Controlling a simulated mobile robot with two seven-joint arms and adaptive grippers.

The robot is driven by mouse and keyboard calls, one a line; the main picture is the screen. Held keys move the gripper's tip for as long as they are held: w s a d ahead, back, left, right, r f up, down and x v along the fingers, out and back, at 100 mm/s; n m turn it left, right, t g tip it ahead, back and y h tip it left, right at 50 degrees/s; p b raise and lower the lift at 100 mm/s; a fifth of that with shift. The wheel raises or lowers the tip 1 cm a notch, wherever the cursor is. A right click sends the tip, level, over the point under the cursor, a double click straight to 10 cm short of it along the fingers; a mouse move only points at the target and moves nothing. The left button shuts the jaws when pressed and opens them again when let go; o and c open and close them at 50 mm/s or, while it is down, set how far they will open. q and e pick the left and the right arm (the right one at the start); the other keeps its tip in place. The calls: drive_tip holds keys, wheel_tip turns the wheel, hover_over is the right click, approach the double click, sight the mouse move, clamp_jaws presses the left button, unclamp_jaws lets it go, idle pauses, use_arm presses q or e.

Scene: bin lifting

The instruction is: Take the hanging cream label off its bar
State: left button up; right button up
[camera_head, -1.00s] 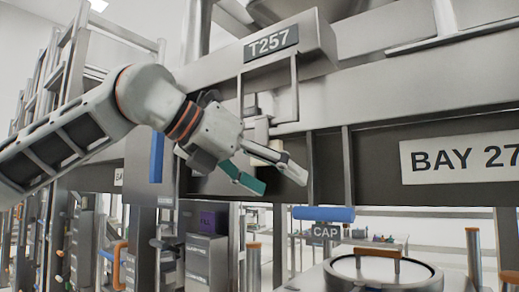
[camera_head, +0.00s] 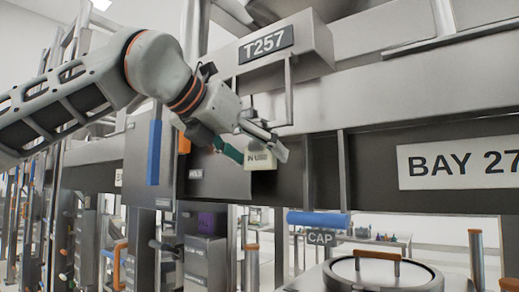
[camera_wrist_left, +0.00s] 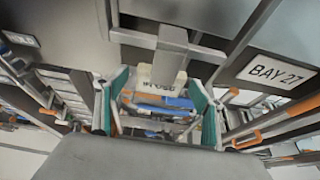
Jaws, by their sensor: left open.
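The cream label (camera_head: 262,160) hangs below the T257 beam in the head view, partly hidden by my left gripper. Dark lettering shows on it. My left gripper (camera_head: 254,149) is open in front of it, one green finger to its left and one grey-looking finger across its right side. In the left wrist view the label (camera_wrist_left: 160,80) shows upside down between the open green fingers of the left gripper (camera_wrist_left: 159,84), apparently with gaps on both sides. A grey bar (camera_head: 290,88) comes down from the beam, but how the label joins it is hidden. My right gripper is not in view.
The T257 sign (camera_head: 266,44) is on the beam above. A dark panel lies behind the label, with the BAY 27 sign (camera_head: 460,163) to the right. A blue cylinder (camera_head: 318,219) and a round lidded container (camera_head: 382,272) are below right. A blue strip (camera_head: 154,152) hangs left.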

use_arm(q)
drive_tip(key=shift+x, duration=0.9)
drive_tip(key=c, duration=1.1)
drive_tip(key=shift+r, duration=0.15)
drive_tip(key=shift+r, duration=0.65)
drive_tip(key=s+a+b, duration=0.3)
drive_tip(key=s+a, duration=0.7)
drive_tip(key=s, duration=0.4)
drive_tip(key=shift+s+a+r, duration=0.35)
